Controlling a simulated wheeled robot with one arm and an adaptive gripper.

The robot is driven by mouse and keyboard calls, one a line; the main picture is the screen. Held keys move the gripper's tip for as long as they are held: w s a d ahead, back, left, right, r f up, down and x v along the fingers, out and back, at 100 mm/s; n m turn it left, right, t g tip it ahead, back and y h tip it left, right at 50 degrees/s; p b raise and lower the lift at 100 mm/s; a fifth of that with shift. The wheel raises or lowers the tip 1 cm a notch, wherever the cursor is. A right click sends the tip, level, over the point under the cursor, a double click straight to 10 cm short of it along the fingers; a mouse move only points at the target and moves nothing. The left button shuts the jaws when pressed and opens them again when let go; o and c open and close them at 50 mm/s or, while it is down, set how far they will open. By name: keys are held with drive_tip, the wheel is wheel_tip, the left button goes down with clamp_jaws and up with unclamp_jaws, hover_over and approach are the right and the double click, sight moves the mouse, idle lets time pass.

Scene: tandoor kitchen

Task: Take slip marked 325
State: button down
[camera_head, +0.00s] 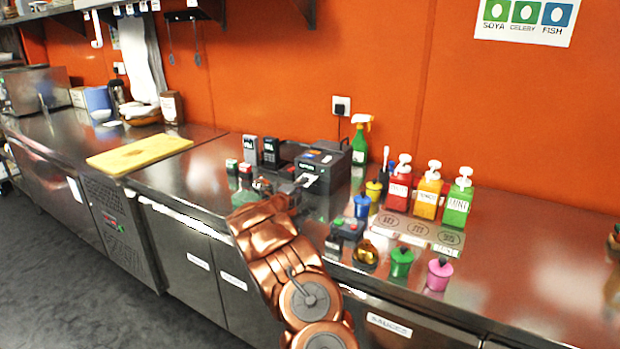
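A black printer (328,163) stands on the steel counter against the orange wall. A white paper slip (307,179) sticks out of its front. Any number on the slip is too small to read. My gripper (262,186) is at the end of my copper-coloured arm, over the counter to the left of the slip and seemingly close to it. The arm hides part of the gripper, and its fingers are too small to tell open from shut.
Red, yellow and green pump bottles (428,192) and several small coloured pots (401,262) stand to the right. A yellow cutting board (140,154) lies left. The right counter is mostly clear.

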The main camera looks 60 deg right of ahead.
drive_tip(key=shift+s+a+f, duration=0.1)
drive_tip(key=shift+a, duration=1.65)
drive_tip(key=shift+a+r+p, duration=0.35)
drive_tip(key=shift+r+p, duration=0.1)
drive_tip(key=shift+r, duration=0.35)
drive_tip(key=shift+a+r+p, duration=0.3)
drive_tip(key=shift+r+p, duration=0.1)
drive_tip(key=shift+r, duration=0.4)
drive_tip(key=shift+a+r+p, duration=0.35)
drive_tip(key=shift+r+p, duration=0.1)
drive_tip(key=shift+r, duration=0.35)
